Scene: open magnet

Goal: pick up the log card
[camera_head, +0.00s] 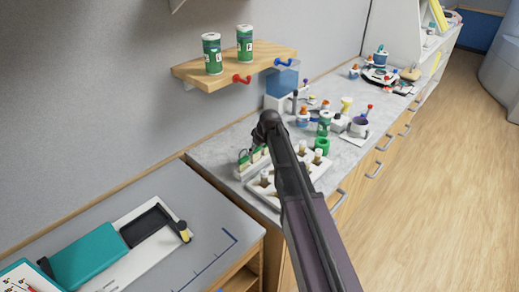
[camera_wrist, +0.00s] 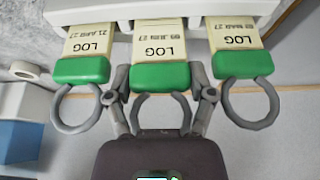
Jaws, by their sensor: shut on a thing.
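Three cream log cards with green grips and grey rings hang in a row in the wrist view: a left card (camera_wrist: 90,42), a middle card (camera_wrist: 160,42) and a right card (camera_wrist: 236,36). Each shows LOG and a date, upside down. Their far ends meet a white holder (camera_wrist: 120,10). My gripper (camera_wrist: 160,78) is shut on the middle card, one finger at each side of its green grip. In the head view, the cards' green grips (camera_head: 254,156) show small on the counter beside my arm. My fingertips are hidden there.
A white rack with corked vials (camera_head: 265,179) stands right beside the cards, under my arm. Bottles and a green cup (camera_head: 322,145) stand farther back. A wooden shelf (camera_head: 225,72) with two green jars and hooks overhangs behind. A grey desk with a teal device (camera_head: 90,250) is at left.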

